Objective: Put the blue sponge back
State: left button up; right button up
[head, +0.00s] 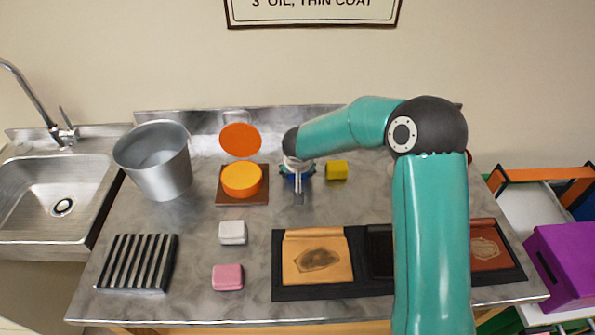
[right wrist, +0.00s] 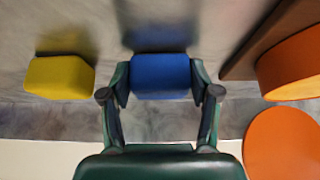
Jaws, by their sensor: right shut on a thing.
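The blue sponge (right wrist: 160,75) is a small block seen between the fingers of my right gripper (right wrist: 161,84) in the right wrist view. Both fingers touch its sides. In the head view my right gripper (head: 298,188) is at the back middle of the counter, and only bits of blue show around it. Whether the sponge rests on the counter or hangs just above it, I cannot tell. A yellow block (head: 337,170) stands just right of it, apart; it also shows in the right wrist view (right wrist: 60,77). My left gripper is not in view.
An orange tin (head: 242,181) on a brown board, with its orange lid (head: 240,140) behind, stands left of the gripper. A metal bucket (head: 154,160), striped rack (head: 137,263), white block (head: 232,232), pink block (head: 228,277) and black tray (head: 330,292) with leather pieces share the counter.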

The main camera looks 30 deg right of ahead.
jog(key=shift+f, duration=0.1)
jog(key=o, duration=1.2)
jog(key=b+v, duration=0.1)
jog(key=v, duration=1.1)
jog(key=shift+a, duration=0.1)
